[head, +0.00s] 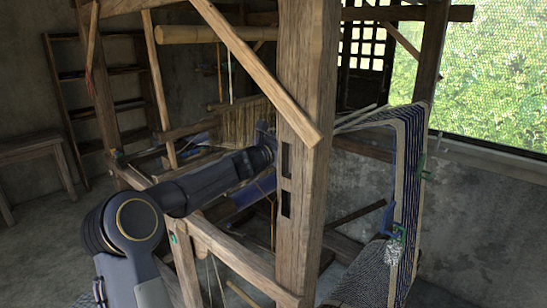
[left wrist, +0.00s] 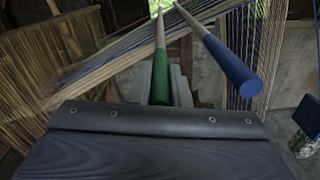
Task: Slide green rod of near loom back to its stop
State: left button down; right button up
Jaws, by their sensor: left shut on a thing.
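In the left wrist view the green rod (left wrist: 160,72) runs away from me, with a green near end and a paler far part. My left gripper (left wrist: 157,88) is shut on its green end, one grey finger on each side. A second rod with a blue end (left wrist: 233,70) lies to the right of it, apart from the gripper. In the head view my left arm reaches into the wooden loom, and its gripper is hidden behind the thick upright post (head: 305,120). Pale rod lengths (head: 356,117) show right of that post. A stop cannot be made out. My right gripper is not in view.
Warp threads (left wrist: 130,65) spread close behind the rods. A slanted wooden brace (head: 255,70) and a lower beam (head: 235,250) frame my arm. Striped cloth (head: 408,190) hangs at the right. A ladder-like rack (head: 95,105) and a bench (head: 35,150) stand at left.

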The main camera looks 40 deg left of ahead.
pick_arm(q)
jog(key=shift+d+r, duration=0.15)
jog(key=shift+d, duration=0.4)
jog(key=c, duration=1.4)
grip_release()
jog(key=shift+d+r, duration=0.1)
jog(key=shift+d, duration=0.1)
jog(key=shift+o, duration=0.2)
jog(key=shift+a, duration=0.1)
jog(key=s+b, duration=0.3)
jog(key=s, duration=0.5)
jog(key=shift+a, duration=0.35)
